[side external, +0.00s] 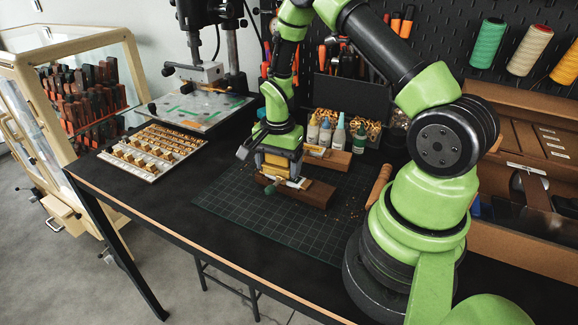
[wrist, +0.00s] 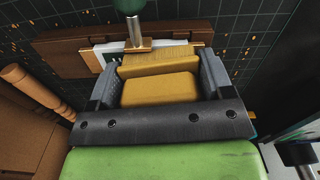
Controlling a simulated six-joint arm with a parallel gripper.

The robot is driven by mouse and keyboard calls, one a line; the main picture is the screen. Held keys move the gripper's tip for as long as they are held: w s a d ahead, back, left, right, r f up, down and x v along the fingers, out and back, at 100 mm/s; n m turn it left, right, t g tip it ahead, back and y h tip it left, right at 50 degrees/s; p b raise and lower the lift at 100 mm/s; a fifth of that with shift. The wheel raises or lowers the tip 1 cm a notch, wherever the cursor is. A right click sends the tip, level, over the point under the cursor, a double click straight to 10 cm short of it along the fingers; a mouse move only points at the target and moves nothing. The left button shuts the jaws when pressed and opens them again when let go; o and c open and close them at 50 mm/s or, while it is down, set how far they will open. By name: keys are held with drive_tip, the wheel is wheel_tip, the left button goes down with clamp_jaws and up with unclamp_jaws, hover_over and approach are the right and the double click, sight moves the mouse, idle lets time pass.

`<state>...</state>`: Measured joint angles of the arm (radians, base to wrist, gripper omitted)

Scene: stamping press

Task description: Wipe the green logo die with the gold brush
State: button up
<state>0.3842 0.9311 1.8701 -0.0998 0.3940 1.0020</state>
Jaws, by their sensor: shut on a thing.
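My gripper (side external: 274,164) is shut on the gold brush (side external: 277,160), low over the cutting mat. In the wrist view the brush (wrist: 160,88) fills the space between my two fingers (wrist: 158,76). The green logo die has a green knob (side external: 271,190). In the wrist view its knob (wrist: 131,5) is cut by the top edge, above a silver shaft and a gold plate (wrist: 131,46). The die lies on a brown wooden block (side external: 318,194) with a white piece on it. The brush is right beside the die's plate; I cannot tell whether they touch.
A second wooden block (side external: 330,158) and several small bottles (side external: 325,133) stand behind my gripper. A wooden handle (side external: 379,185) lies on the right. A tray of gold pieces (side external: 153,152) and a press (side external: 201,95) are on the left. The mat's front (side external: 262,228) is clear.

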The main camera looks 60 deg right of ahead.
sight(303, 181)
drive_tip(key=shift+w+f, duration=0.1)
drive_tip(key=shift+w, duration=1.15)
drive_tip(key=shift+s+a, duration=0.15)
drive_tip(key=shift+s, duration=4.15)
wheel_tip(303, 181, up, 8)
drive_tip(key=shift+r, duration=0.2)
